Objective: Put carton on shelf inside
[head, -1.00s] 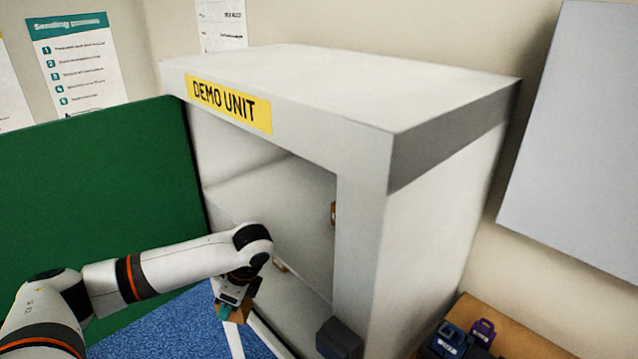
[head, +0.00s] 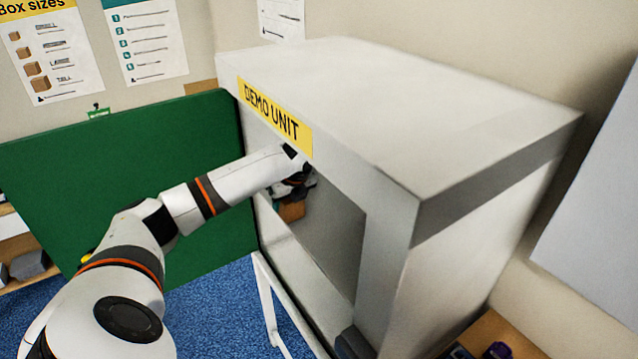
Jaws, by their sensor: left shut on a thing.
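The white demo unit (head: 400,130) is an open-fronted cabinet with a yellow "DEMO UNIT" label. My left arm reaches through its front opening. My left gripper (head: 292,198) is inside, below the top front edge, and partly hidden by the arm and the unit's frame. It is shut on a small brown carton (head: 291,211), which shows just below it, inside the opening. I cannot tell whether the carton touches a surface. Most of the shelf inside is hidden. My right gripper is not in view.
A green partition (head: 150,170) stands left of the unit. A white stand leg (head: 270,305) rises from the blue carpet (head: 215,315). A dark block (head: 354,343) sits at the unit's lower front corner. A wooden surface with small dark items is at bottom right.

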